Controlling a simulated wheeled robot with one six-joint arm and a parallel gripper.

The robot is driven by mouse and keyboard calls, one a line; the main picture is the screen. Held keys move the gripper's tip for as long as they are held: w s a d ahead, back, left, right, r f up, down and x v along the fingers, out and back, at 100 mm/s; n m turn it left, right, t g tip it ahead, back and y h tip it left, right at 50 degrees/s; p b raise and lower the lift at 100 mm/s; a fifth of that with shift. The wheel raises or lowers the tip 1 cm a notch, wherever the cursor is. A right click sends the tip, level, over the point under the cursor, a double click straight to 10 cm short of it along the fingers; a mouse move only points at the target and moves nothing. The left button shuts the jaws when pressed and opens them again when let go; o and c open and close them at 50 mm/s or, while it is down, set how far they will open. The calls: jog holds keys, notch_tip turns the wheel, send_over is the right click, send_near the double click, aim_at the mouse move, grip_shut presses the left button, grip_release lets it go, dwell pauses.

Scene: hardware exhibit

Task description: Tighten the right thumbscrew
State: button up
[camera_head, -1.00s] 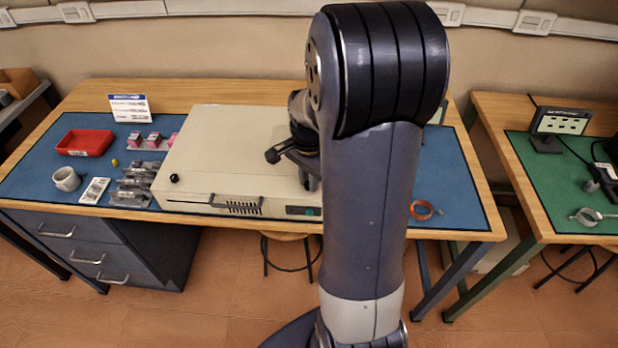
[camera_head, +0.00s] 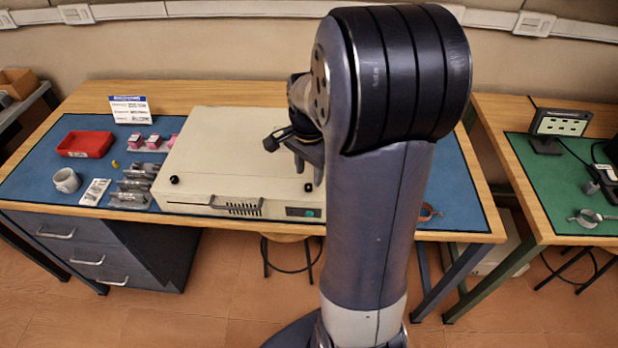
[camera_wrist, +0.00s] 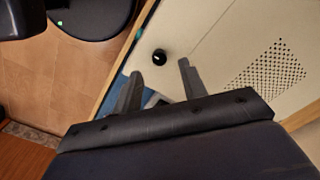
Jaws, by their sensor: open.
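The beige case (camera_head: 225,150) lies on the blue mat of the bench. The right thumbscrew (camera_head: 308,187), a small black knob, is at its front right, close to the arm. The left thumbscrew (camera_head: 175,179) is at its front left. My gripper (camera_head: 309,173) is above the case's right part, just behind the right thumbscrew in the picture and partly hidden by my arm. In the wrist view, my gripper's fingers (camera_wrist: 160,69) are apart and empty. A black thumbscrew (camera_wrist: 159,57), apparently the right one, shows just beyond the gap between the fingertips.
A red tray (camera_head: 85,144), a white mug (camera_head: 66,180) and metal parts (camera_head: 132,187) lie left of the case. A copper-coloured ring (camera_head: 428,212) lies to the right, partly behind my arm. A perforated vent (camera_wrist: 265,77) shows on the case in the wrist view.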

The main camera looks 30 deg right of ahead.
aim_at(309, 185)
notch_tip(309, 185, up, 7)
dwell(0.3)
notch_tip(309, 185, down, 11)
jog(key=shift+r, duration=0.1)
dwell(0.5)
dwell(0.5)
